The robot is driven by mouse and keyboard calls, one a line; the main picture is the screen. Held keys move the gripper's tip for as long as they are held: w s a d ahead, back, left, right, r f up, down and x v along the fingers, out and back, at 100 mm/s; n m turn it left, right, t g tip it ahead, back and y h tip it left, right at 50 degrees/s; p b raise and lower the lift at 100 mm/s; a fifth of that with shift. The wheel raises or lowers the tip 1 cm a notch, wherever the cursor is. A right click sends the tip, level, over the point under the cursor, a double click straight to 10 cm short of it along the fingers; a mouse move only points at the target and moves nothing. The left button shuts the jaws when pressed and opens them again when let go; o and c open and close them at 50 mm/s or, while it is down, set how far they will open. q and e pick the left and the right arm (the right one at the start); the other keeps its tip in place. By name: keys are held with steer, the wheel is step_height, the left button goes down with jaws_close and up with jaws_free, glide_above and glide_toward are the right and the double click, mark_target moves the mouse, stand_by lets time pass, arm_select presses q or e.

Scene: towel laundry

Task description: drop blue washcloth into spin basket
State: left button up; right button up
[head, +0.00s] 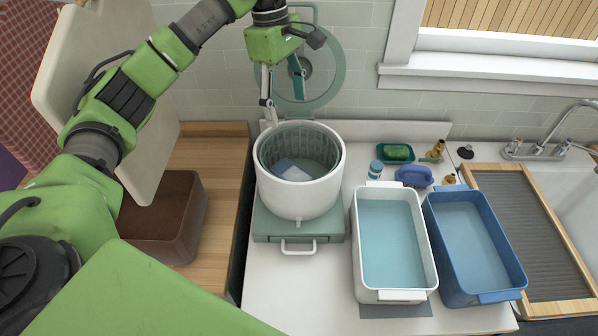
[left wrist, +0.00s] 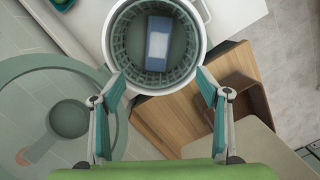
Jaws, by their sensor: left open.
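The spin basket (head: 268,146) is a grey-green ribbed basket inside a round white tub (head: 299,199). The blue washcloth (head: 293,171) lies on the basket floor, blue with a pale patch. In the left wrist view the washcloth (left wrist: 158,36) lies inside the basket (left wrist: 127,70), near its middle. My left gripper (head: 280,92) is above the back of the tub. In the left wrist view my left gripper (left wrist: 156,90) has its fingers wide apart, with nothing between them. My right gripper is not in view.
A round green lid (head: 330,75) stands raised behind the tub. To the right are a white basin (head: 363,262) and a blue basin (head: 450,275), both with water. A brown bin (head: 192,222) and a pale board (head: 95,80) are at left.

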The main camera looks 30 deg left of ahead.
arm_select(q)
steer(key=r, duration=0.5)
steer(key=shift+a+r, duration=0.35)
steer(key=shift+a, duration=0.05)
